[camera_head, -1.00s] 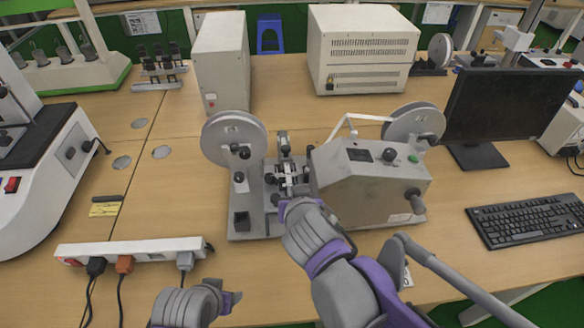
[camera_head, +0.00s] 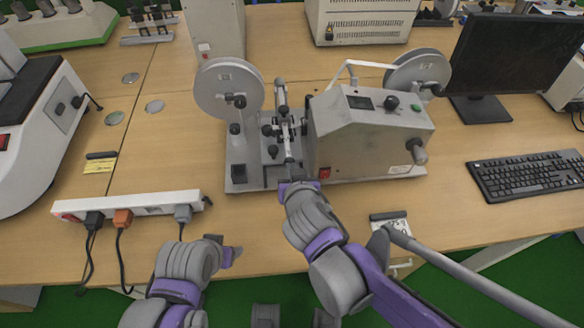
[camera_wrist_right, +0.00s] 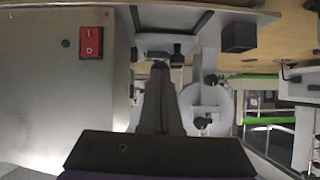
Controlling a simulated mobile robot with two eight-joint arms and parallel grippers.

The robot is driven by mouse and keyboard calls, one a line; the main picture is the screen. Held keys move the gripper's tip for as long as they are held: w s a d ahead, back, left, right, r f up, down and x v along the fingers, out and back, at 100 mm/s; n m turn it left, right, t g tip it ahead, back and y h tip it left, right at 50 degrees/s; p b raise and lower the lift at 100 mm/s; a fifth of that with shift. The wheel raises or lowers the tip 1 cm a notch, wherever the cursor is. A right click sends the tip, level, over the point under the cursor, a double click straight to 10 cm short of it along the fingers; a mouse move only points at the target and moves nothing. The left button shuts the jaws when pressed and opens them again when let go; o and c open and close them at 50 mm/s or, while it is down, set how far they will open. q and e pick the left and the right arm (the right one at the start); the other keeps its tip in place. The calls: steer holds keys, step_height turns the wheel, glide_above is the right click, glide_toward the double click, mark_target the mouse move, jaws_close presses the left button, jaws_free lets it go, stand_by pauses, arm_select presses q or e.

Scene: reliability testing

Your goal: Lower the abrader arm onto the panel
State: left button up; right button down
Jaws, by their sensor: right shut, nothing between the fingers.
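The abrader (camera_head: 368,146) stands on the wooden table, a grey machine with a round disc at each side. Its arm mechanism (camera_head: 284,122) sits in the middle, between the left disc and the control housing, with a dark knob at its upper end. I cannot tell whether the arm touches the panel. My right gripper (camera_head: 289,168) is at the front of this mechanism. Its fingers are together and empty in the right wrist view (camera_wrist_right: 161,72), close beside the housing with the red switch (camera_wrist_right: 91,42). My left gripper (camera_head: 233,252) hangs near the table's front edge; its finger gap is unclear.
A white power strip (camera_head: 140,206) with plugs lies front left of the abrader. A keyboard (camera_head: 528,172) and monitor (camera_head: 515,65) stand to the right. A small tag (camera_head: 390,222) lies near the front edge. Table between strip and abrader is clear.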

arm_select(q)
steer(key=r+p, duration=0.3)
steer(key=r, duration=0.1)
steer(key=shift+w+p, duration=0.2)
steer(key=shift+p, duration=0.2)
arm_select(e)
steer(key=v, duration=1.1)
arm_select(q)
step_height(320, 180, up, 9)
steer(key=w+p, duration=0.1)
steer(key=p, duration=0.7)
steer(key=shift+w+t, duration=0.3)
steer(key=shift+w, duration=0.1)
arm_select(e)
steer(key=s+d+m+g+h, duration=0.1)
steer(key=s+d+g, duration=0.2)
steer(key=d, duration=0.6)
steer(key=s+d+f+m+g+h, duration=0.1)
steer(key=s+d+g, duration=0.2)
steer(key=d, duration=0.7)
steer(key=shift+d+h, duration=0.2)
steer(key=shift+h, duration=0.2)
steer(key=shift+s+f, duration=0.1)
steer(key=shift+s, duration=0.05)
